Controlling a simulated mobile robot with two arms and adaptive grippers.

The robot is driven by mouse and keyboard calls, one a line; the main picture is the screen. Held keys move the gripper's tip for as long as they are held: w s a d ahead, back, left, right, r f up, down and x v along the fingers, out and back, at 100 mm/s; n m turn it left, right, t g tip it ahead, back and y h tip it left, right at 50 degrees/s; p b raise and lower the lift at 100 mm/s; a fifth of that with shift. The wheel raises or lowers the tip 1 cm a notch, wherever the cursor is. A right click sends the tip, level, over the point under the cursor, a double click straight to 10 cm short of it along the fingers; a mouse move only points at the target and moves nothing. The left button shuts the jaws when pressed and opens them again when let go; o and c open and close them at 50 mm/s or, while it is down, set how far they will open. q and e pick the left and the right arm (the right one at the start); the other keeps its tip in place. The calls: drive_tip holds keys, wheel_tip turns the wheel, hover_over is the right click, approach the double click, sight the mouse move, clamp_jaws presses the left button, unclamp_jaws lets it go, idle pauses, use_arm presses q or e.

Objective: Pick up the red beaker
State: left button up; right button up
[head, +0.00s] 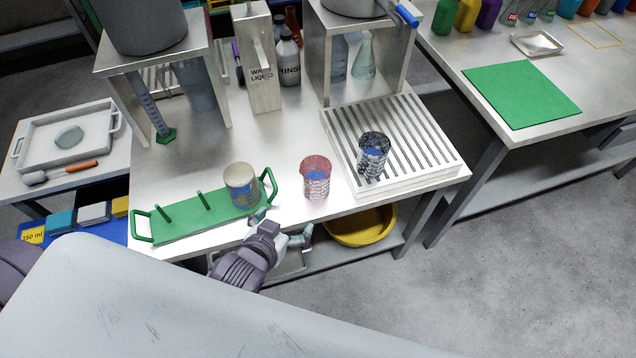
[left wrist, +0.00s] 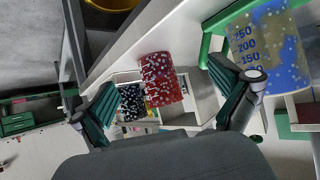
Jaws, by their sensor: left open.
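The red beaker (head: 315,177) stands upright on the bench near its front edge, between the green rack and the slatted white tray. It also shows in the left wrist view (left wrist: 164,80), between and beyond my open fingers. My left gripper (head: 282,226) is open and empty at the bench's front edge, below and left of the red beaker and apart from it. In the left wrist view, the left gripper (left wrist: 168,98) has its two green-padded fingers spread. My right gripper is not in view.
A yellowish beaker (head: 241,185) stands on the green rack (head: 180,226), close to my left gripper. A black-patterned beaker (head: 373,152) stands on the slatted tray (head: 425,135). A yellow bowl (head: 360,230) sits below the bench. Metal stands (head: 318,60) are behind.

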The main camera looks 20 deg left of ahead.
sight(311, 188)
use_arm(q)
drive_tip(key=w+d, duration=0.1)
drive_tip(key=w, duration=0.2)
drive_tip(key=w+t, duration=0.1)
drive_tip(key=w, duration=0.2)
drive_tip(key=w+d+t, duration=0.1)
drive_tip(key=w, duration=0.2)
drive_tip(key=shift+w+d+h, duration=0.3)
drive_tip(key=shift+d+h, duration=0.05)
drive_tip(key=shift+h, duration=0.05)
drive_tip(key=x, duration=0.5)
drive_tip(key=shift+a+f, duration=0.15)
drive_tip(key=shift+f, duration=0.1)
drive_tip(key=c, duration=1.4)
